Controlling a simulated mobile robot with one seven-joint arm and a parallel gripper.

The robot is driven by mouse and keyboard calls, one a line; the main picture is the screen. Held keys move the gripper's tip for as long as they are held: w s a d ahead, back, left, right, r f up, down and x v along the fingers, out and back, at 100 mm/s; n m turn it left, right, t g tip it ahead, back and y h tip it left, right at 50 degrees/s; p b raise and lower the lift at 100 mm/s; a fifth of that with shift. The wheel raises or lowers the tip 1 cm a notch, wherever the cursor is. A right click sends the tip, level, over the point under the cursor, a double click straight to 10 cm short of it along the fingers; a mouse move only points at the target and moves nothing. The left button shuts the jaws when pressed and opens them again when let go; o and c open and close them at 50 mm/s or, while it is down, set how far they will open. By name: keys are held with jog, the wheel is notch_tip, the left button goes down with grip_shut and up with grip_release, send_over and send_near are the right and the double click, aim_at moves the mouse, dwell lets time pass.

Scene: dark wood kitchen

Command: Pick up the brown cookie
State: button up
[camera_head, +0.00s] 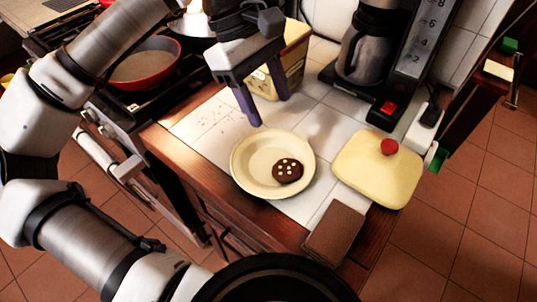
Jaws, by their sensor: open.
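The brown cookie (287,170) is round and dark with several pale dots on top. It lies in the right part of a cream plate (250,182) on the white tiled counter. My gripper (267,110) is above the counter, behind and a little left of the cookie in the picture. Its two dark purple fingers are apart and point down, with nothing visible between them. The fingertips are apart from the cookie.
A yellow board (370,178) with a red ball-shaped thing (389,147) is right of the plate. A brown block (334,233) lies at the front edge. A coffee maker (362,55) and a yellow box (292,62) stand behind. A red pan (146,65) is left.

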jog(key=a, duration=0.1)
send_over(286, 167)
jog(key=w+a, duration=0.1)
jog(key=a, duration=0.1)
notch_tip(286, 167, down, 8)
jog(key=shift+w+a+f+p, duration=0.1)
jog(key=shift+a+f+p, duration=0.05)
jog(key=shift+p, duration=0.3)
jog(key=shift+p+x, duration=0.8)
jog(key=shift+x, duration=1.9)
jog(key=shift+w+a+y, duration=0.1)
jog(key=shift+y, duration=0.2)
jog(key=c, duration=0.6)
notch_tip(286, 167, up, 20)
jog(key=shift+r+b, duration=0.1)
jog(key=shift+b, duration=0.85)
